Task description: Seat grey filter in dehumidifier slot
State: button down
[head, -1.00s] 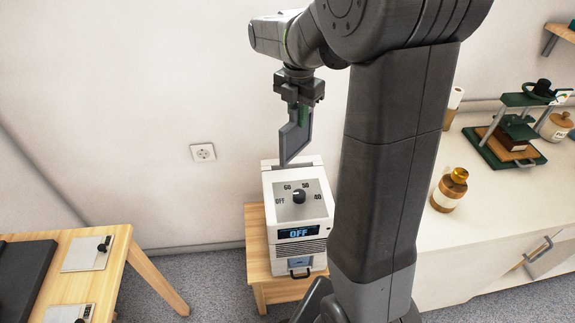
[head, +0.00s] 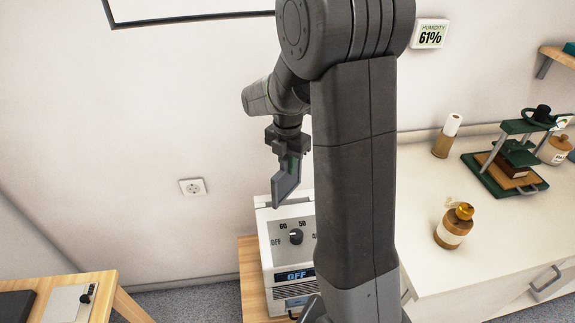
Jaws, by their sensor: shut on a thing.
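The white dehumidifier (head: 262,240) stands on a small wooden stand, with a dial on its sloped top and a display reading OFF. My gripper (head: 290,158) is above its back part and is shut on the grey filter (head: 285,187). The filter is a flat, dark grey panel that hangs down, its lower end at the dehumidifier's back top edge. The slot is not clearly visible, and I cannot tell whether the filter's tip is in it. My arm hides the dehumidifier's right side.
A wooden table (head: 104,293) is at the lower left. A white counter (head: 425,245) on the right holds a brown-and-white jar (head: 455,227), a green press (head: 515,150) and a paper roll (head: 447,137). A wall socket (head: 192,187) and a humidity display (head: 430,34) are on the wall.

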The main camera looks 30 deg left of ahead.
jog(key=shift+f, duration=0.35)
jog(key=shift+f+b, duration=0.4)
jog(key=shift+f, duration=0.25)
jog(key=c, duration=1.4)
grip_release()
jog(key=shift+o, duration=0.2)
notch_tip(320, 180, up, 13)
jog(key=shift+r, duration=0.15)
